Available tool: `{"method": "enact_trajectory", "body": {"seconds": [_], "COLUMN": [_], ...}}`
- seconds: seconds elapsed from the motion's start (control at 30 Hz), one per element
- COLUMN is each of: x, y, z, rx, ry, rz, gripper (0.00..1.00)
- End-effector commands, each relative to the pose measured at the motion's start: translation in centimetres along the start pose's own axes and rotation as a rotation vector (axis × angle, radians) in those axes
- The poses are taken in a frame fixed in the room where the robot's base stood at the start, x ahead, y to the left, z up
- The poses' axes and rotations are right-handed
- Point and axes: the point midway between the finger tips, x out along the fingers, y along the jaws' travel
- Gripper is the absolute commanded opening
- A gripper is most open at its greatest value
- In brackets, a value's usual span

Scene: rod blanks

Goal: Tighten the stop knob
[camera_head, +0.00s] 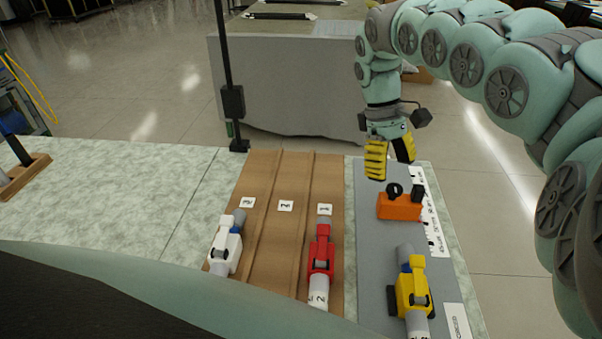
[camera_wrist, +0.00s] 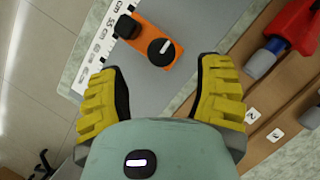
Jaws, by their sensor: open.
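An orange stop block (camera_head: 399,207) sits on the grey strip at the right of the table, beside a printed scale. Its round black stop knob (camera_head: 394,190) is on top, with a white line across it. In the wrist view the knob (camera_wrist: 161,51) lies ahead of the fingers, beyond their tips. A black part (camera_head: 417,194) stands on the block's right end. My gripper (camera_head: 390,155) has yellow ribbed fingers and hangs above and behind the block. In the wrist view the gripper (camera_wrist: 158,95) is open, with nothing between its fingers.
A yellow tool-like piece (camera_head: 412,288) lies on the grey strip in front of the block. A red piece (camera_head: 321,252) and a white piece (camera_head: 228,245) lie in the brown grooved tray (camera_head: 262,190) on the left. A black post (camera_head: 229,90) stands behind the tray.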

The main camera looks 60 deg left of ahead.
Motion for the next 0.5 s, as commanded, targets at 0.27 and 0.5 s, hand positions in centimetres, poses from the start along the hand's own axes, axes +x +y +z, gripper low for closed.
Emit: {"method": "enact_trajectory", "body": {"seconds": [0.27,0.5], "x": [-4.7,-7.0], "y": [-0.3,-0.2], "z": [-0.3,-0.2], "rx": [-0.01,-0.007], "ry": [0.001,-0.003], "rz": [0.003,0.005], "gripper": [0.66,0.66]}}
